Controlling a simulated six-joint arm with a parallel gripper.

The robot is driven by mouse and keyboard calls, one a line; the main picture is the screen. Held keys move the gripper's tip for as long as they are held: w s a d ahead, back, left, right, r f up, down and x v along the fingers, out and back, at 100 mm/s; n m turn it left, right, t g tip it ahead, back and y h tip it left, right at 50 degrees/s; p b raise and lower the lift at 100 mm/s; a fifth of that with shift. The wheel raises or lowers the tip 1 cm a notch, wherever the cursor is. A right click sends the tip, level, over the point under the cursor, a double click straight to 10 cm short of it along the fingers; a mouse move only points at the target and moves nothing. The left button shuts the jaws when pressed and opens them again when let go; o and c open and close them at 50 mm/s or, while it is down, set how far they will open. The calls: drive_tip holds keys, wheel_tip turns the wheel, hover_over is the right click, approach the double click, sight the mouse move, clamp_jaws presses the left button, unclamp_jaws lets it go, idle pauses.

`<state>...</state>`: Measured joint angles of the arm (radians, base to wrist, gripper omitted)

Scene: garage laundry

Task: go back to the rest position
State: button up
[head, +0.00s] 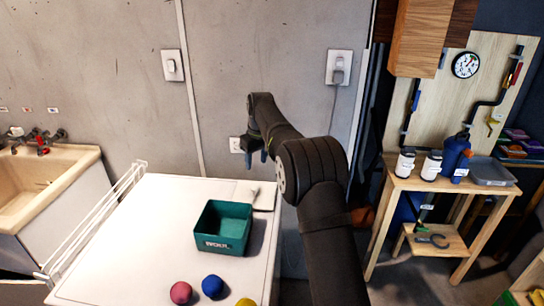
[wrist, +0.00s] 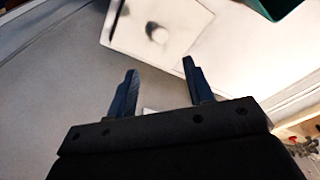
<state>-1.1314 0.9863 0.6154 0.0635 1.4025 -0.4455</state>
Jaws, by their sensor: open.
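My gripper (head: 254,154) is at the end of my black arm, above the back right part of the white table top (head: 140,221). In the wrist view its two blue fingers (wrist: 157,88) stand well apart with nothing between them. In the head view the fingers are small and partly hidden by the arm.
A green bin (head: 224,228) stands on the table top, with red (head: 181,292), blue (head: 212,286) and yellow (head: 245,302) balls in front. A pale flat piece (head: 264,196) lies behind it. A sink (head: 40,185) is at left, a wooden workbench (head: 440,185) at right.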

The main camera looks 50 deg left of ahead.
sight(254, 187)
drive_tip(key=f, duration=0.4)
drive_tip(key=a+f, duration=0.1)
drive_tip(key=f, duration=0.7)
drive_tip(key=shift+a+f, duration=0.15)
drive_tip(key=shift+a, duration=0.25)
wheel_tip(254, 187, up, 2)
drive_tip(key=shift+r, duration=0.95)
